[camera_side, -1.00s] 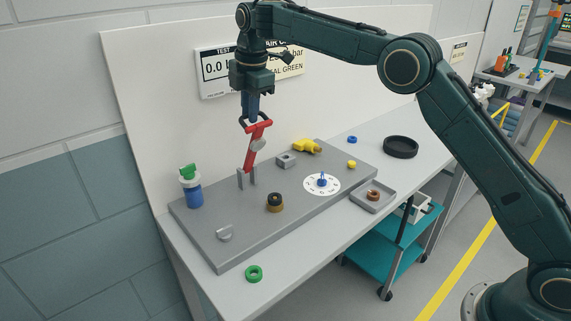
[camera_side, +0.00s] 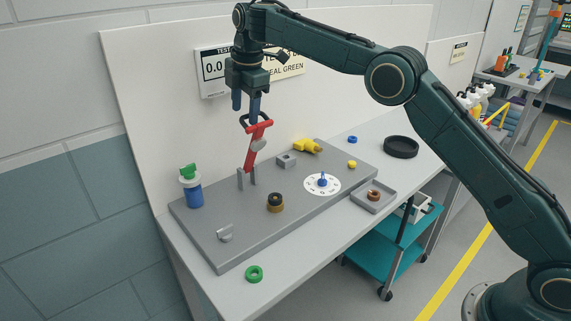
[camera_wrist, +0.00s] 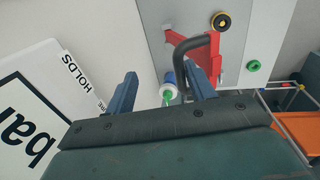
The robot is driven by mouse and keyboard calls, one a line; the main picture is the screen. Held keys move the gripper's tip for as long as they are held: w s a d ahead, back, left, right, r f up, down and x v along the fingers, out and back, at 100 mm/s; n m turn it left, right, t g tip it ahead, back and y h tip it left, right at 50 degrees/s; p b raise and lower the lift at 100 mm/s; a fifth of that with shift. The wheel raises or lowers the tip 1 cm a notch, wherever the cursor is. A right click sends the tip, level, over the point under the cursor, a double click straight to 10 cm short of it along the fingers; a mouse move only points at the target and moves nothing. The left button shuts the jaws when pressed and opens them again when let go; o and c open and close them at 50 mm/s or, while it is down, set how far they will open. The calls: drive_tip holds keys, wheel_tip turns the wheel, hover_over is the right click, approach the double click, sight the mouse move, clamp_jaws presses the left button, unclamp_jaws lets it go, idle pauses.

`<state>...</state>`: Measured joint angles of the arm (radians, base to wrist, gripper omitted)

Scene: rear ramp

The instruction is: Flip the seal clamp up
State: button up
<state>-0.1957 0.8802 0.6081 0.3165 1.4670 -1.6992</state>
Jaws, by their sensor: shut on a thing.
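The red seal clamp lever (camera_side: 254,150) with its black loop handle (camera_side: 258,122) stands up, slightly tilted, from a grey bracket (camera_side: 246,179) on the grey board. My gripper (camera_side: 245,108) is at the top of the handle. Its two fingers stand visibly apart, with a gap between them in both views. In the wrist view my gripper (camera_wrist: 162,88) has the black handle (camera_wrist: 186,52) beside its right finger, with red clamp arms (camera_wrist: 205,52) beyond. Nothing spans the gap to the left finger. Whether the right finger touches the handle I cannot tell.
A blue-and-white bottle with a green top (camera_side: 192,187) stands left of the clamp. A grey block (camera_side: 286,160), yellow valve (camera_side: 307,146), white dial (camera_side: 322,184) and black-and-brass knob (camera_side: 275,202) are on the board. The wall panel with signs (camera_side: 285,65) is close behind.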

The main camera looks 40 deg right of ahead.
drive_tip(key=shift+s+d, duration=0.1)
drive_tip(key=shift+s, duration=0.05)
drive_tip(key=shift+c, duration=0.4)
drive_tip(key=shift+s+f, duration=0.2)
drive_tip(key=shift+s, duration=0.65)
drive_tip(key=shift+s+f, duration=0.15)
drive_tip(key=shift+s, duration=0.65)
drive_tip(key=shift+s+f, duration=0.2)
drive_tip(key=shift+s, duration=0.65)
drive_tip(key=s+f, duration=1.1)
wheel_tip(320, 180, up, 14)
drive_tip(key=s, duration=0.3)
drive_tip(key=s+d+r+m, duration=0.1)
drive_tip(key=s+d+m, duration=0.1)
drive_tip(key=s, duration=0.3)
drive_tip(key=s+d+r+m+t, duration=0.1)
drive_tip(key=s+d+r+m, duration=0.1)
drive_tip(key=s+d+m, duration=0.1)
drive_tip(key=shift+s+d+r+m, duration=0.2)
drive_tip(key=shift+s+r+m, duration=0.05)
drive_tip(key=shift+s+m, duration=0.7)
